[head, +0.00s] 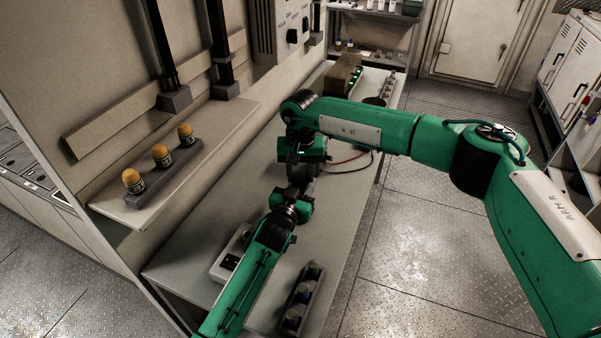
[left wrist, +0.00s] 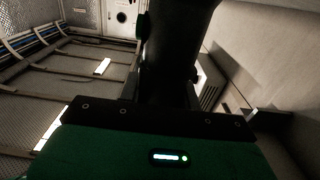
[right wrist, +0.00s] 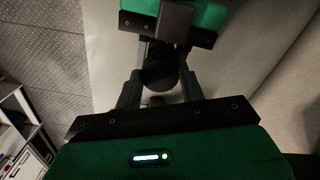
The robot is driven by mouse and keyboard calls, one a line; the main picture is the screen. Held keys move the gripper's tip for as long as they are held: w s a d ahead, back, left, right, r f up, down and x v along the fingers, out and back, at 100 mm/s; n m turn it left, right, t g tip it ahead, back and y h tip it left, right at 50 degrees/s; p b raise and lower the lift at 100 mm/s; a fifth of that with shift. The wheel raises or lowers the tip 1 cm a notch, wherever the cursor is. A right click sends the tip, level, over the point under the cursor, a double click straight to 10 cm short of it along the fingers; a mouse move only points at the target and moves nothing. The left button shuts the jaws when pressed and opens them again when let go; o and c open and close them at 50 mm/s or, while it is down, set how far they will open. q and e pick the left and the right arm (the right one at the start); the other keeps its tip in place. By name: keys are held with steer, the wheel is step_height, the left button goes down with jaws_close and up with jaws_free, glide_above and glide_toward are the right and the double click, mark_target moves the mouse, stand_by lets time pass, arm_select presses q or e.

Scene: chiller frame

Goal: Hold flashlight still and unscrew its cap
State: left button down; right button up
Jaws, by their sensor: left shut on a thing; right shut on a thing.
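The flashlight shows as a dark, round body (right wrist: 158,73) between my two grippers in the right wrist view. My right gripper (right wrist: 160,92) is shut on it, one finger on each side. My left gripper (head: 293,190) is shut on the flashlight from the opposite side; its green body also shows at the top of the right wrist view. In the head view my right gripper (head: 302,168) points down just above the left one, over the bench. The grippers hide most of the flashlight there, and I cannot tell the cap from the body. A large dark shape fills the middle of the left wrist view.
The grey bench (head: 215,235) runs away under both arms. A dark tray (head: 298,300) with several small items and a pale box (head: 228,262) stand near its front. A wall shelf (head: 205,150) at left carries a grey rack (head: 165,172) with three orange-topped items.

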mark_target(301, 177)
steer(key=shift+r, duration=0.2)
stand_by(0.5)
steer(key=shift+r, duration=0.95)
steer(key=shift+r, duration=2)
arm_select(q)
steer(key=c, duration=0.9)
jaws_free()
